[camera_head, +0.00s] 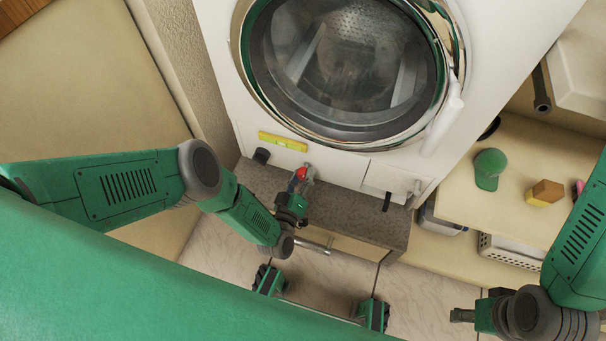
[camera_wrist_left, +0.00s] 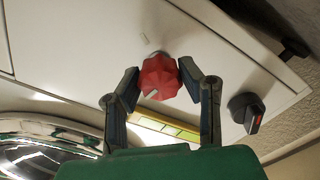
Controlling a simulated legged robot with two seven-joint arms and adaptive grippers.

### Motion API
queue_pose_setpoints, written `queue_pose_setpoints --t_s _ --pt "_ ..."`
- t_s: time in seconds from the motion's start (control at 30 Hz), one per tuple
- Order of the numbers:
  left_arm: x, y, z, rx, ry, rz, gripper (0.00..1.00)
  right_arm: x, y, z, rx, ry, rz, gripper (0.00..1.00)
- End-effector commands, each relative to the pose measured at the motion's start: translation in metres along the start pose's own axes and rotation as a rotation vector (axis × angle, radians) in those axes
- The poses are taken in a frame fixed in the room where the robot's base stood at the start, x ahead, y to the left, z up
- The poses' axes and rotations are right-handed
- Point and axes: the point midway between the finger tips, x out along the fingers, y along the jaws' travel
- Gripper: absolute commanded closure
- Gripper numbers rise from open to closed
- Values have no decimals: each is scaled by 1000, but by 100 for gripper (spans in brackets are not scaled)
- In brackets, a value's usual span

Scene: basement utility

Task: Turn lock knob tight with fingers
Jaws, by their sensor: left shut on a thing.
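The red lock knob (camera_head: 301,173) sits on the lower front of the white washing machine (camera_head: 219,75). In the left wrist view the knob (camera_wrist_left: 160,77) has a ridged rim and a pale pointer on its face. A small pale mark shows on the panel near it. My left gripper (camera_wrist_left: 160,74) is shut on the knob, one fingertip on each side. In the head view my left gripper (camera_head: 302,184) reaches the knob from below and partly hides it. My right gripper (camera_head: 463,315) is at the bottom right, away from the machine; its finger opening is unclear.
A yellow level (camera_head: 282,141) lies against the machine above the knob. A black knob (camera_wrist_left: 250,110) is beside it. The machine stands on a grey stone-like plinth (camera_head: 360,215). A green cap (camera_head: 489,168) and a sponge-like block (camera_head: 545,192) lie on the right shelf.

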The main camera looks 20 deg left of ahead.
Motion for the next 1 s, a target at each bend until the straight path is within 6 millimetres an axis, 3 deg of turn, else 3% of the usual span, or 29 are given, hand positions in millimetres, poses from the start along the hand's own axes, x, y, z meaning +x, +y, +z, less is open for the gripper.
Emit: queue_pose_setpoints --t_s 0.37,1.0 --pt "0 -1 0 140 -1 0 95 2 0 0 0 0 0 60" --pt "0 0 0 728 0 -1 95 9 0 0 0 0 0 60"
